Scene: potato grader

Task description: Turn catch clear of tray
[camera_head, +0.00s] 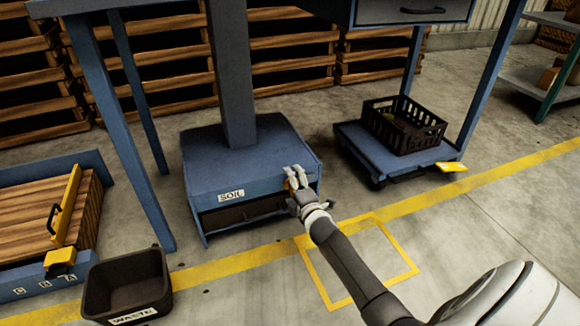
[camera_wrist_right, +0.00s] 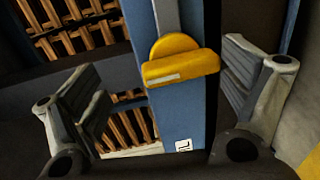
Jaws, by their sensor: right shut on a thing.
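The blue soil housing (camera_head: 228,165) stands on the floor, with a dark tray (camera_head: 245,211) in its front under the SOIL label (camera_head: 231,196). The yellow catch (camera_wrist_right: 180,62) shows in the right wrist view on the blue front, between my two right fingers. In the head view only a bit of orange-yellow shows by the fingers. My right gripper (camera_head: 298,186) is at the front right of the housing; it also shows in the right wrist view (camera_wrist_right: 165,100), shut on the catch. The fingers hide most of the catch in the head view. My left gripper is out of view.
A black waste bin (camera_head: 128,285) stands at lower left beside a blue frame with wooden slats (camera_head: 20,215). A low blue trolley (camera_head: 350,135) carries a black crate (camera_head: 404,125) at right. Blue legs rise around the housing. The yellow-outlined floor square (camera_head: 360,262) is empty.

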